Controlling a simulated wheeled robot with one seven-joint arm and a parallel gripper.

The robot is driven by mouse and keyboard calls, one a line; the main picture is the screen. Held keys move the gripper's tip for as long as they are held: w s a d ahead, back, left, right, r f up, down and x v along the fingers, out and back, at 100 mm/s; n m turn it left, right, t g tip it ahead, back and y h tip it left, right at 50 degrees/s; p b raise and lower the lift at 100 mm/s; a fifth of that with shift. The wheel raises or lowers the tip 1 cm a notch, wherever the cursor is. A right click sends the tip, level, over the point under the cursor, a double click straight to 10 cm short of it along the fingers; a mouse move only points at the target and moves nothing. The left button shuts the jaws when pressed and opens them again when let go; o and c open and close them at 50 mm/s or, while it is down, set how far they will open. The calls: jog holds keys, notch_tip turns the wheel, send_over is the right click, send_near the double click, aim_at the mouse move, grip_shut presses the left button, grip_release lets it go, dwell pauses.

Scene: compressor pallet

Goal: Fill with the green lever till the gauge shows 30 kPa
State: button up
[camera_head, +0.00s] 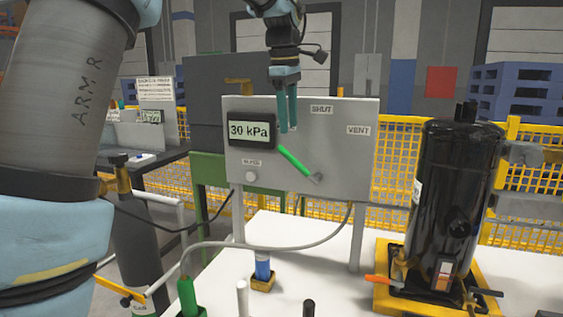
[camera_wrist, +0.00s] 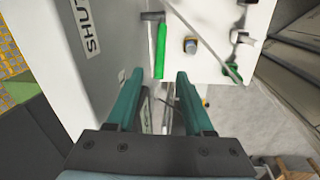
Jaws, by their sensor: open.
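The green lever (camera_head: 294,161) is on the front of the grey panel (camera_head: 350,175), slanting from upper left down to its pivot at lower right. The gauge (camera_head: 251,131) on the panel reads 30 kPa. Labels SHUT and VENT are on the panel, SHUT at the top and VENT at the right. My gripper (camera_head: 287,108) is open and empty, in front of the panel's upper part, above the lever. In the wrist view the lever (camera_wrist: 161,50) lies beyond the fingertips of my gripper (camera_wrist: 157,75), apart from them.
A black compressor (camera_head: 452,200) stands on a yellow pallet (camera_head: 385,295) at the right. A grey hose (camera_head: 290,247) runs from a green fitting (camera_head: 188,296) up to the panel. A yellow mesh fence (camera_head: 400,160) is behind.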

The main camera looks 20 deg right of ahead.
aim_at(290, 154)
jog(key=f, duration=0.7)
jog(key=w+d+f+p, duration=0.1)
jog(key=f, duration=0.2)
jog(key=shift+f, duration=0.15)
grip_shut()
dwell(1.1)
